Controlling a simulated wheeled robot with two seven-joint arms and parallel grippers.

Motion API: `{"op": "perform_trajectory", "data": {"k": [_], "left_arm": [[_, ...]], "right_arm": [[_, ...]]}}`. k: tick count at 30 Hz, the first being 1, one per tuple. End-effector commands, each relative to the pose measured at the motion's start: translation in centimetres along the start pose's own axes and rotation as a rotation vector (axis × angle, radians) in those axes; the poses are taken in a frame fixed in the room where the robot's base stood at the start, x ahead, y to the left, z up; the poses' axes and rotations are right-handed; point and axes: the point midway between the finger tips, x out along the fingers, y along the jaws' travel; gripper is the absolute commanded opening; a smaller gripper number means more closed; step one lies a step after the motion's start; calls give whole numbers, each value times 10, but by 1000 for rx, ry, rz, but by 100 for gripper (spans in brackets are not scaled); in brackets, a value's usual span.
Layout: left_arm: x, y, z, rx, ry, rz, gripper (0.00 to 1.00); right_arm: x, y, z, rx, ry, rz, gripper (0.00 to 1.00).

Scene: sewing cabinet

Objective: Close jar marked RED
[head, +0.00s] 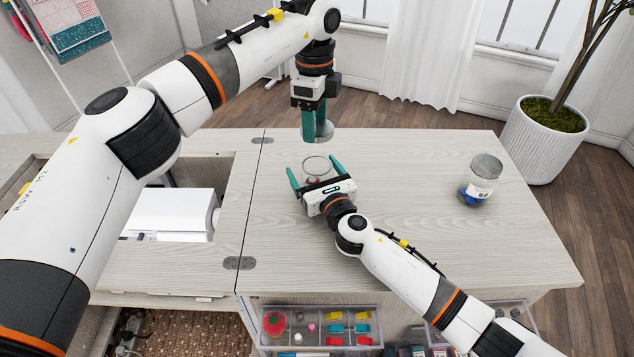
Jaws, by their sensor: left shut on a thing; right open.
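A clear glass jar (317,163) with something red low inside stands on the cabinet top; its lower part is hidden by my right gripper and no marking is readable. My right gripper (314,172) is open, with its teal fingers on either side of the jar, apparently not touching it. My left gripper (309,138) is above the tabletop's far edge, just beyond and above the jar. It is shut on a grey round thing that looks like a lid (325,131), partly hidden by the fingers.
A second glass jar (481,181) with blue contents stands at the right of the cabinet top (420,235). A white sewing machine (175,212) sits in the recess at left. A divided tray (320,328) is below the front edge. A potted plant (543,140) stands beyond the right side.

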Motion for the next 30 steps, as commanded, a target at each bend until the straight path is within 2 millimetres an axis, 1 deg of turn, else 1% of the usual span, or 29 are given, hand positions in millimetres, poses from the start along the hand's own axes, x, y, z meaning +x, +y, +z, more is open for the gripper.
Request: {"op": "perform_trajectory", "data": {"k": [7, 8, 18, 20, 23, 25, 30], "left_arm": [[0, 0, 0, 0, 0, 0, 38], [0, 0, 0, 0, 0, 0, 38], [0, 0, 0, 0, 0, 0, 38], [0, 0, 0, 0, 0, 0, 38], [2, 0, 0, 0, 0, -1, 38], [7, 0, 0, 0, 0, -1, 38], [32, 0, 0, 1, 0, -2, 38]], "right_arm": [[1, 0, 0, 0, 0, 0, 90], [1, 0, 0, 0, 0, 0, 89], [0, 0, 0, 0, 0, -1, 33], [0, 0, 0, 0, 0, -1, 24], [0, 0, 0, 0, 0, 0, 24], [0, 0, 0, 0, 0, -1, 24], [0, 0, 0, 0, 0, 0, 24]]}}
